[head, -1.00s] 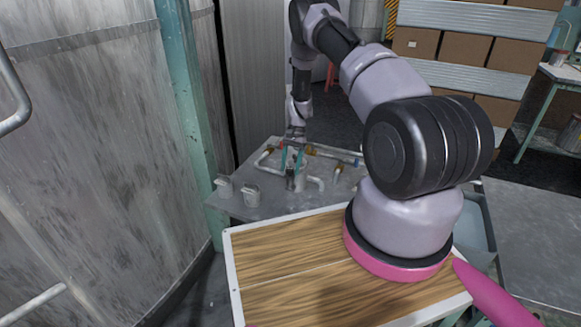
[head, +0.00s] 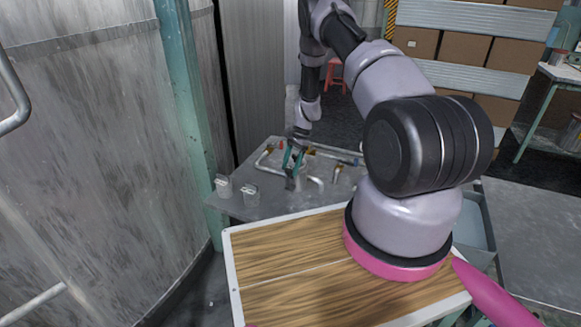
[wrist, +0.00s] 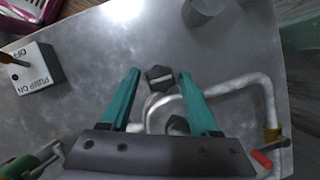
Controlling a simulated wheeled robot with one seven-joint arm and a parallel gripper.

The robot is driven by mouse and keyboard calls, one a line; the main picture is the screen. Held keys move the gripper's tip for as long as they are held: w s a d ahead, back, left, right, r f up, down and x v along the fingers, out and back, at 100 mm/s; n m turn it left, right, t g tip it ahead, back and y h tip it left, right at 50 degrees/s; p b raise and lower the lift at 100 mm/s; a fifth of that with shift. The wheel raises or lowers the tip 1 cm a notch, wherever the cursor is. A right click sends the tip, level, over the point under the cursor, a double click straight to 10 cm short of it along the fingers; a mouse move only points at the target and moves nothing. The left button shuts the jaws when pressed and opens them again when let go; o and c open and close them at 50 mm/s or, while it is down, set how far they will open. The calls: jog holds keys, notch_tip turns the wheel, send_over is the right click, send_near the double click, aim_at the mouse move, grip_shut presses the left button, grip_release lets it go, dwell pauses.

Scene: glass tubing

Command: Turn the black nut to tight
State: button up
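The black nut (wrist: 160,77) is a dark faceted piece with a pale stripe on its top, on a pale bent tube (wrist: 257,84) in the wrist view. In the head view it is a small dark shape (head: 291,183) at the front of the pipework. My gripper (wrist: 160,72) is open, its two teal fingers on either side of the nut in the picture. Gaps show on both sides, so neither finger appears to touch it. In the head view my gripper (head: 292,162) is tilted just above the nut; the exact height is unclear.
A pump switch box (wrist: 33,70) marked ON and OFF stands at the left in the wrist view. A red-handled valve (wrist: 262,159) is at lower right. A large metal tank (head: 110,140) stands at left.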

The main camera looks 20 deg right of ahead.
dwell(0.3)
jog(key=n, duration=0.3)
jog(key=shift+w+a+g+h, duration=0.15)
jog(key=shift+w+g+h, duration=0.05)
jog(key=shift+g+h, duration=0.2)
jog(key=shift+w+r+n+g+h, duration=0.15)
jog(key=shift+n+g+h, duration=0.15)
jog(key=shift+n, duration=0.6)
jog(key=v, duration=1)
jog(key=shift+d+r, duration=0.15)
jog(key=shift+d, duration=0.1)
jog(key=s+a+r+n+t, duration=0.1)
jog(key=a+r, duration=0.2)
jog(key=r, duration=0.7)
jog(key=s+a+r+n+t, duration=0.1)
jog(key=a+r, duration=0.2)
jog(key=r, duration=0.7)
jog(key=shift+s+r, duration=0.2)
jog(key=shift+s, duration=0.15)
